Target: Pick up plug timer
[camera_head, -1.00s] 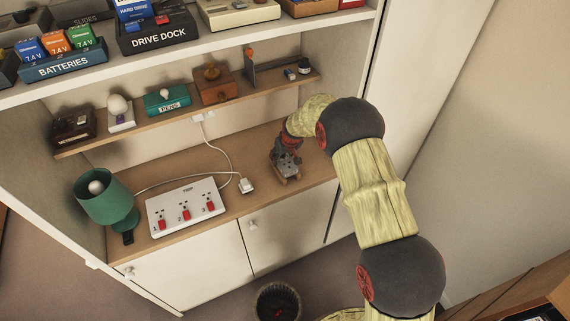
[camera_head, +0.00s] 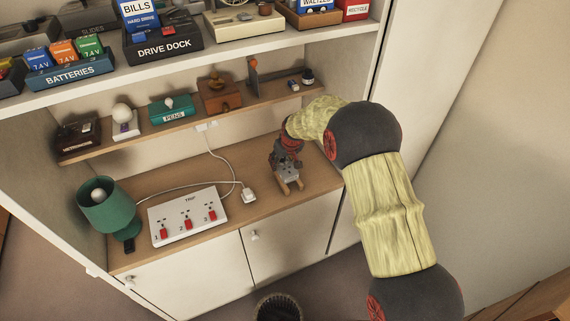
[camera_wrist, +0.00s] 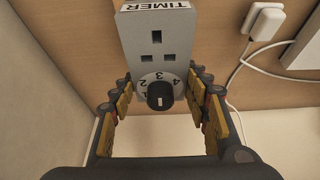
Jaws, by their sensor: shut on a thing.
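The plug timer (camera_wrist: 157,45) is a grey block with a socket face, a black dial with numbers and a "TIMER" label. In the wrist view it sits between the two fingers of my gripper (camera_wrist: 160,115). My gripper is shut on it. In the head view my gripper (camera_head: 288,180) is over the right part of the wooden desk surface (camera_head: 320,174). The timer is mostly hidden there by the gripper, and I cannot tell whether it touches the wood.
A white power strip (camera_head: 188,216) with red switches lies to the left. A white plug (camera_head: 249,194) and its cable lie between it and my gripper. A green lamp (camera_head: 106,205) stands at the far left. A small shelf (camera_head: 190,122) with several objects is above.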

